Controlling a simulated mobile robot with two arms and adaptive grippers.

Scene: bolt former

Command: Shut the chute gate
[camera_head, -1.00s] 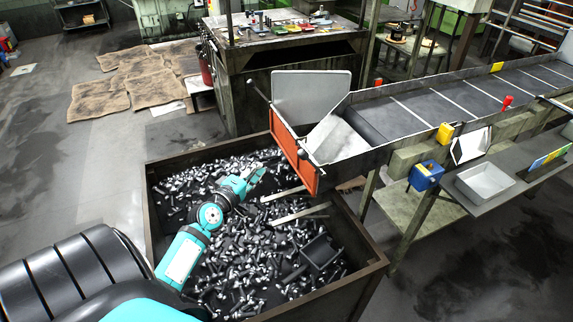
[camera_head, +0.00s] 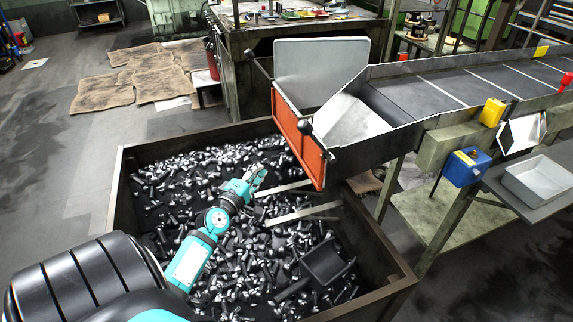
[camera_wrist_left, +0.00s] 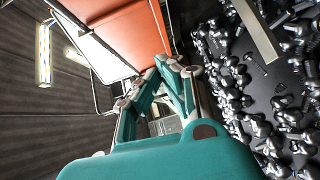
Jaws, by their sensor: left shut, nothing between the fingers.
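The orange chute gate (camera_head: 298,142) hangs at the lower end of the metal chute (camera_head: 352,124), above the bin; I cannot tell for certain how far shut it is. A dark round knob (camera_head: 305,126) sits near its top edge. In the left wrist view the orange panel (camera_wrist_left: 135,38) rises ahead of the fingers. My left gripper (camera_head: 258,173) is shut and empty, over the bolts, below and left of the gate, apparently apart from it. Its closed fingers also show in the left wrist view (camera_wrist_left: 170,75). My right gripper is out of view.
A rusty open bin (camera_head: 398,288) full of dark bolts (camera_head: 190,170) lies below, with flat bars (camera_head: 300,212) across it. The conveyor (camera_head: 450,88) runs up right. A grey plate (camera_head: 320,68) stands behind the gate. A blue box (camera_head: 466,167) hangs at the right.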

